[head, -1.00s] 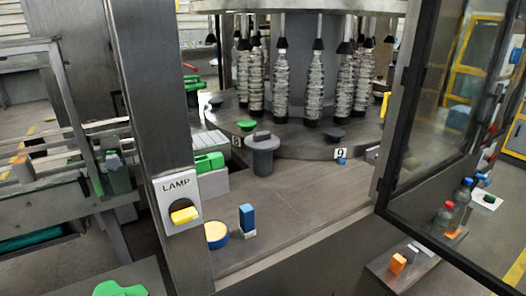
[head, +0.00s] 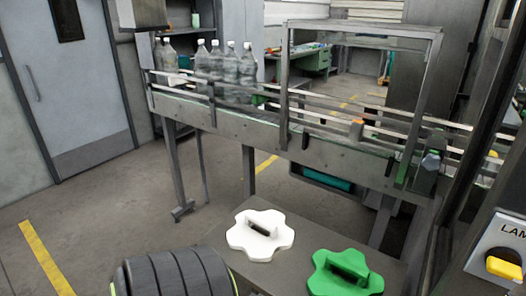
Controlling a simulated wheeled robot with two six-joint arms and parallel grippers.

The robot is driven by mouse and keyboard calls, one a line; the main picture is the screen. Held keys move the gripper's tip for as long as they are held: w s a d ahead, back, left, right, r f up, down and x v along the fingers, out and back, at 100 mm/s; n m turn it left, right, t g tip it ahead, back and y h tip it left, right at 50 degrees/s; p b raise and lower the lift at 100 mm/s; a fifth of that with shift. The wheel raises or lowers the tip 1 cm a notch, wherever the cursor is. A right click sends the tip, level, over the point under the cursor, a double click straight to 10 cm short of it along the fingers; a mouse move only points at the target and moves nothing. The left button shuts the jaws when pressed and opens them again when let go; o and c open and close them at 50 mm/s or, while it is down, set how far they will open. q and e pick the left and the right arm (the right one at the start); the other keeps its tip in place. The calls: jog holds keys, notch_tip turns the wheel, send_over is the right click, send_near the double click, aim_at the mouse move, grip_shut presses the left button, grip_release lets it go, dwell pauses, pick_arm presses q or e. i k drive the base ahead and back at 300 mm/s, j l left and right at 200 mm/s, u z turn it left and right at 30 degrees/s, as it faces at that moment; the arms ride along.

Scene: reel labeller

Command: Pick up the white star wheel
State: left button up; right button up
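The white star wheel (head: 249,241) lies flat on a small dark table (head: 310,252) at the lower middle of the head view. It has rounded lobes and a raised handle with a dark opening on top. A green star wheel (head: 338,274) of like shape lies to its right on the same table, partly cut by the bottom edge. Neither of my grippers shows in this view.
A conveyor (head: 260,126) with rails and clear bottles (head: 232,66) runs behind the table. A lamp switch panel (head: 500,243) on a post is at right. A black ribbed object (head: 175,274) is at the lower left. Open floor lies at left.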

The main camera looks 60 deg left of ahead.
aim_at(258, 248)
jog(key=l+u, duration=0.15)
jog(key=u, duration=1.45)
jog(key=k+j, duration=0.05)
